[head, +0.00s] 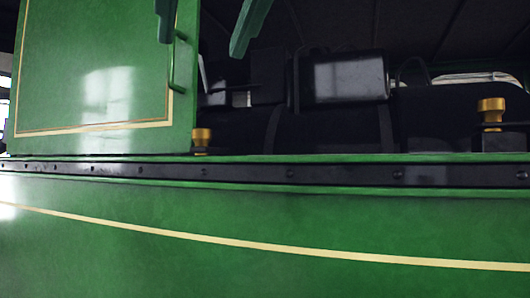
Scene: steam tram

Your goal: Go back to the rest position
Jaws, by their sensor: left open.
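My left gripper (201,49) reaches in from the top edge of the head view. Its two dark green fingers are wide apart, with nothing between them. It hangs in front of the right edge of a green panel (90,70) with a pale yellow border line and a vertical handle (183,62). I cannot tell whether a finger touches the panel or the handle. The rest of this gripper is cut off by the top edge. My right gripper is not in view.
The tram's green side (280,225), with a yellow stripe, fills the lower view. A dark riveted rail (290,174) runs above it. Behind are a black cylinder (345,78) and brass fittings (201,136), (491,108). Dark open space lies at upper right.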

